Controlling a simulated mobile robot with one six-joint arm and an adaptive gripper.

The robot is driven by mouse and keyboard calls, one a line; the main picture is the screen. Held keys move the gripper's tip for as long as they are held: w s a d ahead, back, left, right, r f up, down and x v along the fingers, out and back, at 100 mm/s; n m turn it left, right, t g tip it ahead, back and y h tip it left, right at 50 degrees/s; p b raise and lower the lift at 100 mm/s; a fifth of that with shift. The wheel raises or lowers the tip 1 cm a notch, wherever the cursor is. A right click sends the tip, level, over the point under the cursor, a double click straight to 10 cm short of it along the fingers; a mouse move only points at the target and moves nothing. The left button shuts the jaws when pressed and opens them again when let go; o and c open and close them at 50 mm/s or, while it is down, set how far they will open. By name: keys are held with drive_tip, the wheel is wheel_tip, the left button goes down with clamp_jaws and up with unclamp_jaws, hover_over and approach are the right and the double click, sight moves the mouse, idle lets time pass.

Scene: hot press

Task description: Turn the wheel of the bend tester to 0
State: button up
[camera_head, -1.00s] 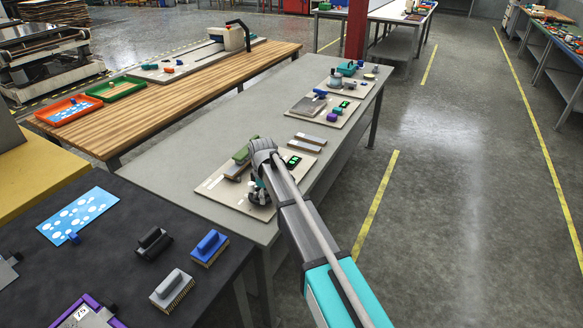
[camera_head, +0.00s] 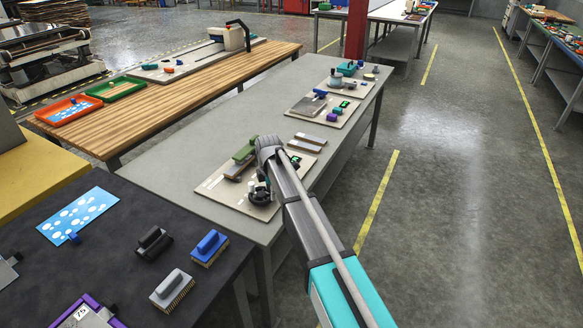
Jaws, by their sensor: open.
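The near base board (camera_head: 215,186) on the grey table carries a small set of devices that appears to be the bend tester. A dark round part, probably its wheel (camera_head: 260,197), sits near the board's front edge. A green block (camera_head: 244,153) and a brown bar (camera_head: 239,168) lie to its left. A small display with green digits (camera_head: 294,158) is partly hidden behind my arm, and its reading is too small to tell. My gripper (camera_head: 262,184) is open, pointing down close above the dark round part. I cannot tell whether they touch.
Two bars (camera_head: 306,143) lie on the table behind the board. A second board of devices (camera_head: 325,107) stands further back. Brushes (camera_head: 209,248) and a blue spotted sheet (camera_head: 78,215) lie on the dark table at left. The floor on the right is clear.

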drive_tip(key=n, duration=0.1)
drive_tip(key=w+n, duration=0.1)
drive_tip(key=n, duration=0.2)
drive_tip(key=shift+w+d, duration=0.1)
drive_tip(key=shift+w, duration=0.2)
wheel_tip(320, 180, up, 14)
drive_tip(key=p, duration=1.4)
drive_tip(key=s+d+f+m+b, duration=0.1)
drive_tip(key=s+d+m, duration=0.2)
drive_tip(key=d, duration=0.4)
drive_tip(key=shift+f+m+b, duration=0.35)
drive_tip(key=shift+m, duration=0.35)
drive_tip(key=shift+s+d, duration=0.15)
drive_tip(key=s+d+m, duration=2.1)
drive_tip(key=d+m, duration=0.1)
drive_tip(key=d, duration=0.2)
drive_tip(key=shift+s+d+m, duration=0.3)
drive_tip(key=shift+s+m, duration=0.05)
drive_tip(key=shift+m, duration=0.05)
